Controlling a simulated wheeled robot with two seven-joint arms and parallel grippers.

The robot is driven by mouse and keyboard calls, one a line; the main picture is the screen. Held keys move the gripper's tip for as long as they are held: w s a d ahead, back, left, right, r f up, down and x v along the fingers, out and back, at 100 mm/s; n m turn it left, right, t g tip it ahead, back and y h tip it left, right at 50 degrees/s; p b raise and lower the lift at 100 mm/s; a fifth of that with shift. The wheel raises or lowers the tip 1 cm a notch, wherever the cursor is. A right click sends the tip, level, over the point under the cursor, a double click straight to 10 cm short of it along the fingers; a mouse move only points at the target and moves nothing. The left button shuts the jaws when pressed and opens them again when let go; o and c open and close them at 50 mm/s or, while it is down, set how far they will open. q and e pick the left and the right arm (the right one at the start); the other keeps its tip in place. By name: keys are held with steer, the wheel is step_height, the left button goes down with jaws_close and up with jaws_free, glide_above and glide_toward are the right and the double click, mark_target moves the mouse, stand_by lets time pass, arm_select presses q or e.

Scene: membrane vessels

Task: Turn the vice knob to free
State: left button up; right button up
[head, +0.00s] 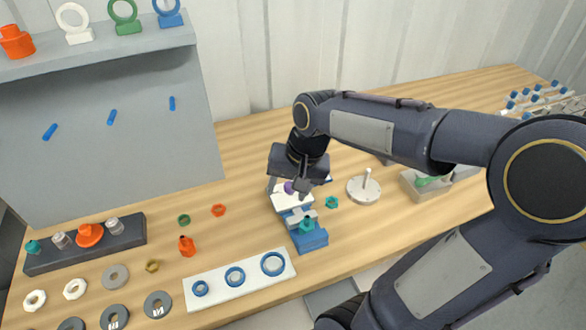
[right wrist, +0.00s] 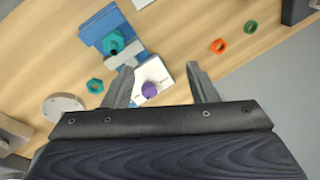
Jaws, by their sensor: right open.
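The vice (head: 311,241) is a blue block on the wooden table, holding a teal hexagonal part (head: 306,225). It also shows at the top of the right wrist view (right wrist: 98,27). Beside it is a white plate (head: 293,205) bearing a purple knob (head: 289,187). In the right wrist view the purple knob (right wrist: 149,89) sits between the spread fingers, closer to the left one, with no clear contact. My right gripper (right wrist: 161,68) is open over the white plate and partly covers it in the head view. Which part is the vice knob carries no label. My left gripper is out of view.
A white round base with a peg (head: 364,190) and a grey tray (head: 425,186) stand right of the vice. A white strip with blue rings (head: 213,294) lies in front left. Loose nuts and washers cover the left table; a grey panel (head: 120,130) stands behind.

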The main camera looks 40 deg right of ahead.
mark_target(290, 184)
steer(key=w+d+m+p, duration=0.1)
steer(key=w+d, duration=0.1)
steer(key=w+d+f+m+g+h+p, duration=0.1)
steer(key=w+d+m, duration=0.1)
steer(key=w, duration=0.1)
steer(key=w+d+f+m+g, duration=0.1)
steer(key=w+d, duration=0.2)
steer(key=shift+m+h+p, duration=0.3)
steer(key=shift+p, duration=0.1)
steer(key=shift+w+d+f+g, duration=0.2)
steer(key=shift+w+g, duration=0.1)
steer(key=shift+f+m, duration=0.3)
steer(key=shift+f, duration=0.1)
step_height(290, 184, down, 7)
steer(key=shift+f+p, duration=0.1)
steer(key=shift+p, duration=0.45)
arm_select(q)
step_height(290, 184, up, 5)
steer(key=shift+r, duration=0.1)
arm_select(e)
steer(key=c, duration=1)
